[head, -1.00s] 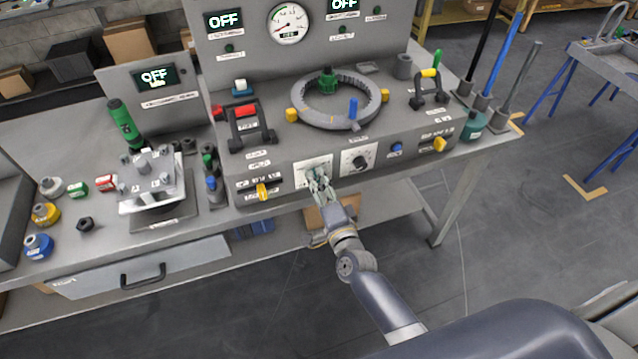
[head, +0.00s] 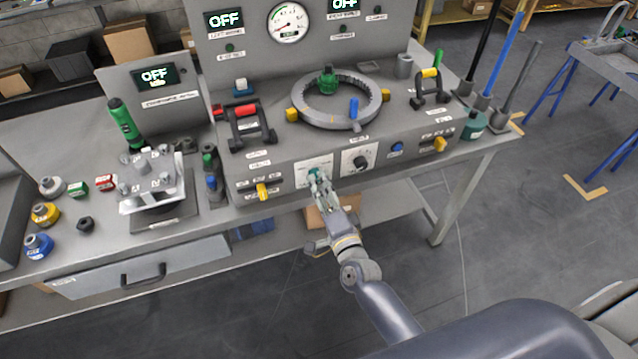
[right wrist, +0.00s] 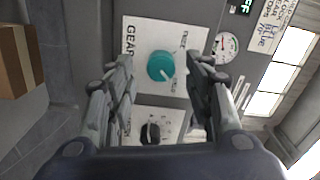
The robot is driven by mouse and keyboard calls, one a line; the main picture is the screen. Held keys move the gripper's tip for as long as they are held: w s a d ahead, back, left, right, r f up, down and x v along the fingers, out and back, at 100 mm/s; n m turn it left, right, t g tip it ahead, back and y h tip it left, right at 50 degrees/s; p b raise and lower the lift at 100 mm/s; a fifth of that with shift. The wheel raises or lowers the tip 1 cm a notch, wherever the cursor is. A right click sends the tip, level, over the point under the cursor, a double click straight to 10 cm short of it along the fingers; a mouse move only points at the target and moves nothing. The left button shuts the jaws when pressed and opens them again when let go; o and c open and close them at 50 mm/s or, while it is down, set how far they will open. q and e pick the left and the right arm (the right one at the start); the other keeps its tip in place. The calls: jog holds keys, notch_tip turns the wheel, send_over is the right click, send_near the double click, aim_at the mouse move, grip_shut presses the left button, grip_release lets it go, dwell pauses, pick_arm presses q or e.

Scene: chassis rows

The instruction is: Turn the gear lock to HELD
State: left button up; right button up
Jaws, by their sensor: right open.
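The gear lock is a round teal knob (right wrist: 160,66) on a white plate (right wrist: 140,36) marked GEAR and FREE in the right wrist view. A pale mark shows on the knob's lower right edge; which word it points at I cannot tell. In the head view the knob (head: 315,172) is on the console's front face, partly behind my fingers. My right gripper (head: 320,184) is open in front of it. In the right wrist view my right gripper's fingers (right wrist: 162,64) stand on either side of the knob, with gaps. My left gripper is not in view.
A black dial (head: 360,162) on its own white plate is just right of the gear lock. A yellow switch (head: 262,191) is to the left, and a blue button (head: 397,149) farther right. A ring gear (head: 379,104) lies on top. Free room is in front of the console.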

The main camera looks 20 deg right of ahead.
jog(key=s, duration=1)
jog(key=shift+d, duration=0.15)
